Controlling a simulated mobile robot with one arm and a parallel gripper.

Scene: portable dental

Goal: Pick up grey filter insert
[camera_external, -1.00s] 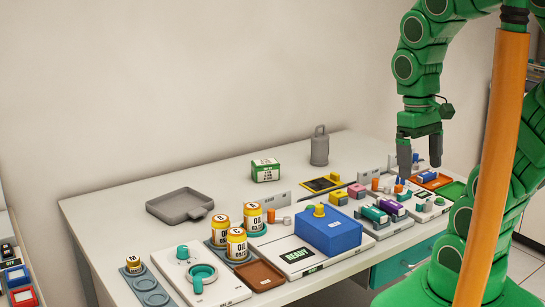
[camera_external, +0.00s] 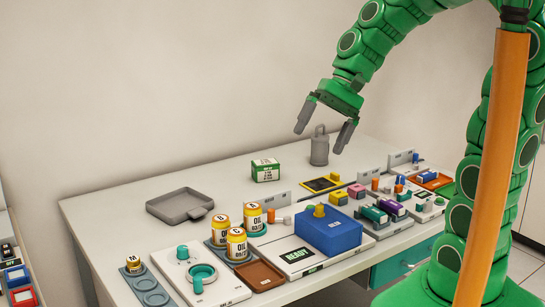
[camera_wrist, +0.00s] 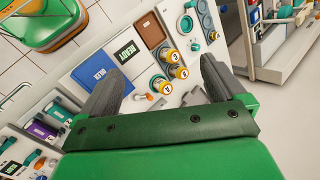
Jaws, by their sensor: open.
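The grey filter insert (camera_external: 319,152) looks like an upright grey cylinder with a loop handle on top. It stands at the back of the table in the external view. My gripper (camera_external: 318,140) is open and tilted, with its two dark fingers apart on either side of the insert's handle in that picture. I cannot tell from this view how far apart in depth they are.
A green-and-white box (camera_external: 265,170) stands left of the insert. A grey tray (camera_external: 170,208) lies at the back left. Oil cans (camera_external: 237,245), a blue box (camera_external: 328,232) and several small coloured parts crowd the front and right. The back of the table around the insert is fairly clear.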

